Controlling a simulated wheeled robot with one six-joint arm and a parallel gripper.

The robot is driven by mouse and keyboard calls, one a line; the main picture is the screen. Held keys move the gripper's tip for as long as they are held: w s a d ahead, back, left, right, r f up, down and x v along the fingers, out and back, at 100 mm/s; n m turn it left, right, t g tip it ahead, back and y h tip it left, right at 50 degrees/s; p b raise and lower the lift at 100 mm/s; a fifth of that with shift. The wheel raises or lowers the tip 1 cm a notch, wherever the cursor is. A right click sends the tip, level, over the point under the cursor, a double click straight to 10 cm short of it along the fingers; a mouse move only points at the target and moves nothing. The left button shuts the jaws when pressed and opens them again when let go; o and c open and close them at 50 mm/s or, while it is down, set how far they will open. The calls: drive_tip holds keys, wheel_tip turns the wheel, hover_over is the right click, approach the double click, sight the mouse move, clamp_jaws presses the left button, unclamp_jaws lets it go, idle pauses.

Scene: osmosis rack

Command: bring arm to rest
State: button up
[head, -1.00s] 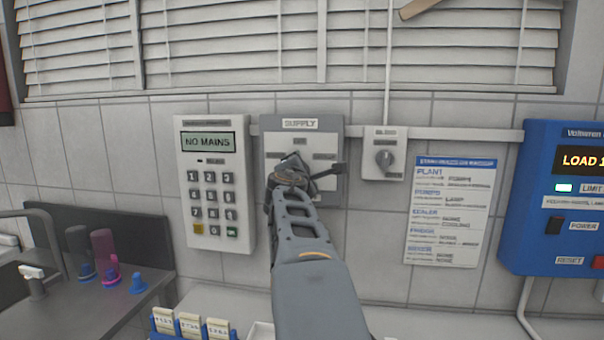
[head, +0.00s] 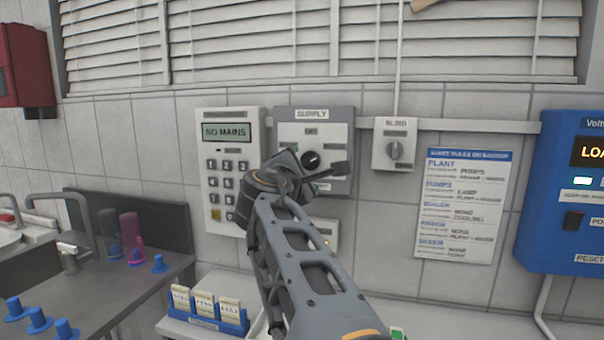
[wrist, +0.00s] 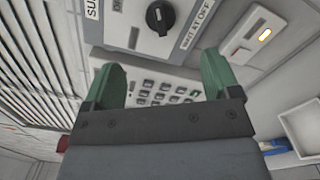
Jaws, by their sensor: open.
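My arm reaches up from the bottom of the head view toward the wall. In the wrist view my gripper (wrist: 165,85) shows two green fingers, spread apart with nothing between them. Past the fingers is the keypad panel (wrist: 165,92), which reads "NO MAINS" in the head view (head: 226,131). The grey supply panel (head: 335,122) with its black rotary knob (head: 312,160) is on the wall beside it. The knob also shows in the wrist view (wrist: 160,16), apart from the fingers. In the head view my wrist covers part of both panels, and the fingertips are hard to make out.
A blind switch box (head: 394,150), a rules sheet (head: 464,200) and a blue power unit (head: 565,200) are on the wall to the right. A blue card holder (head: 205,322) stands on the white counter. A sink (head: 40,265) and blue pegs (head: 38,320) are at left.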

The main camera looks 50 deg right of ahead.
drive_tip(key=shift+a, duration=0.1)
idle(0.4)
drive_tip(key=a+f+m+g+y+p, duration=0.1)
drive_tip(key=a+f+m+y, duration=0.3)
drive_tip(key=f, duration=0.5)
drive_tip(key=a+f+m+g+y+p, duration=0.2)
drive_tip(key=f+m+y, duration=0.25)
drive_tip(key=f, duration=0.45)
drive_tip(key=s+a+f+m+y+p, duration=0.1)
drive_tip(key=a+f+y+p, duration=0.1)
drive_tip(key=a, duration=0.4)
drive_tip(key=s+a+f+m+g+y+p, duration=0.1)
drive_tip(key=s+a+f+y+p, duration=0.1)
drive_tip(key=a, duration=0.4)
drive_tip(key=s+a+f+m+g+y+p, duration=0.1)
drive_tip(key=s+a+f+y+p, duration=0.1)
drive_tip(key=a+f, duration=0.3)
drive_tip(key=shift+a+f+y, duration=0.35)
drive_tip(key=shift+a+y, duration=0.3)
drive_tip(key=shift+a, duration=0.35)
